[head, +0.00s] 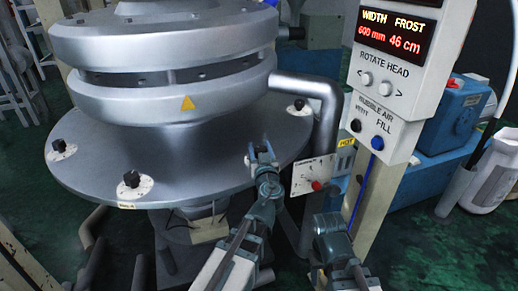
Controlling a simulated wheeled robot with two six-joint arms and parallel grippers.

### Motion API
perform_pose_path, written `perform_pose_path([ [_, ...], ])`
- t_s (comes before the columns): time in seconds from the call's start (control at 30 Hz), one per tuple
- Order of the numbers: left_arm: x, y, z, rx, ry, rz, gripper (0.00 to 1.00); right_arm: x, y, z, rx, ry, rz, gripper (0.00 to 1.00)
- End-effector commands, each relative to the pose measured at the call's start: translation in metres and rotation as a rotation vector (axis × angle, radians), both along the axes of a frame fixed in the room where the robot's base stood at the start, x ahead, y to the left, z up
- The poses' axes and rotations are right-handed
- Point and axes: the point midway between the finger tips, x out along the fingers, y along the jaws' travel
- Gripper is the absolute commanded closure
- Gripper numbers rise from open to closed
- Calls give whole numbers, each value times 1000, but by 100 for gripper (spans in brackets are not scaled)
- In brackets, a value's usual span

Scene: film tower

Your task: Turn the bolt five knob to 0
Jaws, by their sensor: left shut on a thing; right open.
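A large grey round plate (100,170) surrounds the machine's die, with several black knobs on white dials along its rim. My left gripper (261,153) reaches the plate's front-right rim and is shut on a knob there. The gripper mostly hides this knob; only an edge of its white dial (247,161) shows, and its setting and label cannot be read. My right gripper (331,224) is open and empty, lower and to the right, apart from the plate.
Other knobs stand at the front (132,179), left (58,146) and right (299,104). A white dial panel with a red knob (317,186) is close to both grippers. A bent grey pipe (327,120) and a control post (360,190) stand to the right.

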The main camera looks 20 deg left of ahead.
Motion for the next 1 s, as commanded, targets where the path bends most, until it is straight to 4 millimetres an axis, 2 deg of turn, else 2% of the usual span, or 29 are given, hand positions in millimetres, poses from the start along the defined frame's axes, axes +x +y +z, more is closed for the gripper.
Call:
perform_pose_path([
  [0.27, 0, 0, 0, 1, 0, 0, 100, 0, 0, 0, 0, 0, 0, 50],
  [0.3, 0, 0, 0, 1, 0, 0, 40, 0, 0, 0, 0, 0, 0, 50],
  [0.43, 0, 0, 0, 1, 0, 0, 17, 0, 0, 0, 0, 0, 0, 50],
  [0.8, -1, 0, 0, 0, 0, 1, 15, 0, 0, 0, 0, 0, 0, 50],
  [1.0, -11, 0, 0, 0, 0, 1, 15, 0, 0, 0, 0, 0, 0, 50],
])
